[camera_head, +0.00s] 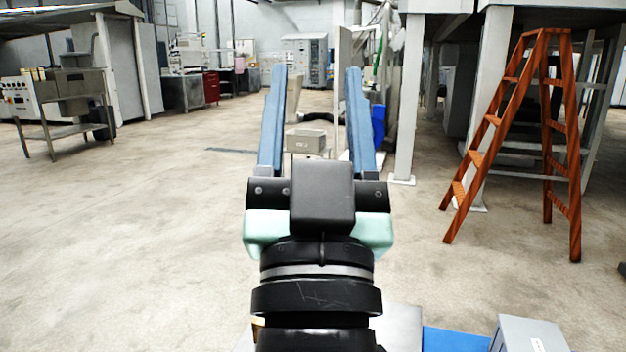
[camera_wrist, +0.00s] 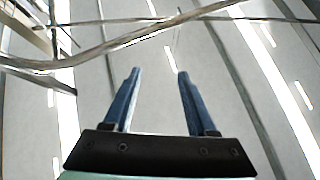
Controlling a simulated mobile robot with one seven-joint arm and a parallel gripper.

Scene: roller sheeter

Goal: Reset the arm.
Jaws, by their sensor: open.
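My gripper (camera_head: 316,88) stands in the middle of the head view, its two long blue fingers spread apart. It is open, and nothing shows held between the fingers. The fingers point up and away from me. In the wrist view my gripper (camera_wrist: 158,75) also has its fingers apart, with the ceiling, light strips and pipes behind them. A grey box-like thing (camera_head: 306,140) shows between the fingers in the head view, well beyond them.
An orange stepladder (camera_head: 570,150) stands at the right, near white posts (camera_head: 408,100). A metal machine on legs (camera_head: 62,95) stands at the left. A grey box (camera_head: 528,335) is at the lower right, close to me. The floor at left is clear.

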